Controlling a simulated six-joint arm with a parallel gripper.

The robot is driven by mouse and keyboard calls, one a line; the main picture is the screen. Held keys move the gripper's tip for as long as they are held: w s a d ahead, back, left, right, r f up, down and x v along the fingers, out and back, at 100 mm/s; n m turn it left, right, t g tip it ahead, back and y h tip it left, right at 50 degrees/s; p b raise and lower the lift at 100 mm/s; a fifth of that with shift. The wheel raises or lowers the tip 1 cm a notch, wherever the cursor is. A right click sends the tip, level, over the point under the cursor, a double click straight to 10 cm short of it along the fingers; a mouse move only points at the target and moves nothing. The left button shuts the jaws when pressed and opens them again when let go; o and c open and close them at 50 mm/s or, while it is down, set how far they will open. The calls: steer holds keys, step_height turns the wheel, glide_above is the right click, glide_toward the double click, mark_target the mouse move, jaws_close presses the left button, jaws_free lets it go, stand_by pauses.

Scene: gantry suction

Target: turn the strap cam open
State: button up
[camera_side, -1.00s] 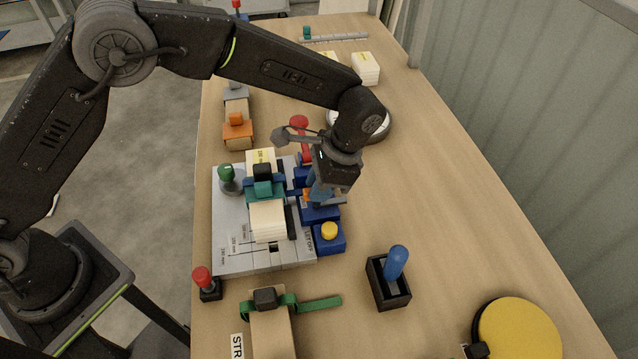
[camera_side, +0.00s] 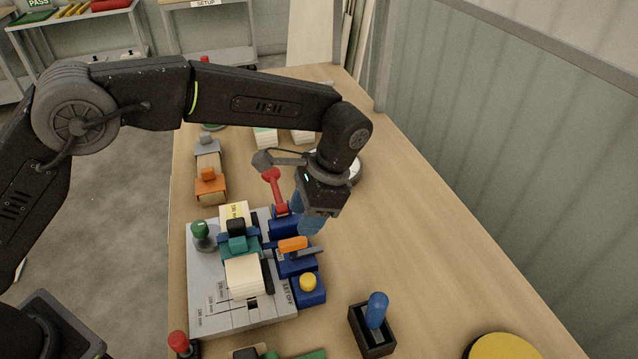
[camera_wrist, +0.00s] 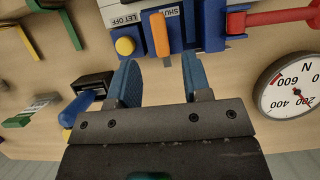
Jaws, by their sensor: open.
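A teal strap with a black cam block (camera_side: 236,227) crosses a stack of pale slabs (camera_side: 243,275) on a grey plate (camera_side: 215,318). To its right, an orange lever (camera_side: 292,244) sits on a blue body (camera_side: 296,264); in the wrist view the orange lever (camera_wrist: 160,35) lies beside a partly hidden "SHUT" label. I cannot tell which part is the strap cam. My gripper (camera_side: 310,224) is open and empty, its blue fingers above the blue body. In the wrist view my gripper (camera_wrist: 158,75) has the orange lever ahead of the gap between its fingers.
A yellow button (camera_side: 308,282), a red-handled lever (camera_side: 272,182) and a green knob (camera_side: 200,229) stand close around. A black box with a blue handle (camera_side: 376,310) is nearer. A round gauge (camera_wrist: 293,88) lies right in the wrist view. The table's right side is mostly clear.

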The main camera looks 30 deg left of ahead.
steer(key=v, duration=0.7)
steer(key=shift+r, duration=0.35)
steer(key=s+a+r+n+t+h, duration=0.2)
steer(key=s+a+r, duration=0.2)
steer(key=a+r, duration=0.3)
steer(key=s+a+r+n+t+h, duration=0.1)
steer(key=s+a+r+n+t, duration=0.25)
steer(key=a, duration=0.55)
steer(key=s+a+f+n+t, duration=0.1)
steer(key=s+a+n, duration=0.1)
steer(key=s+a, duration=0.2)
steer(key=s+a+f+n+t, duration=0.1)
steer(key=s+a, duration=0.3)
steer(key=s, duration=0.7)
steer(key=shift+s+f+n+t, duration=0.3)
steer(key=shift+f+n+t, duration=0.05)
steer(key=shift+f+t, duration=0.35)
steer(key=shift+d, duration=0.1)
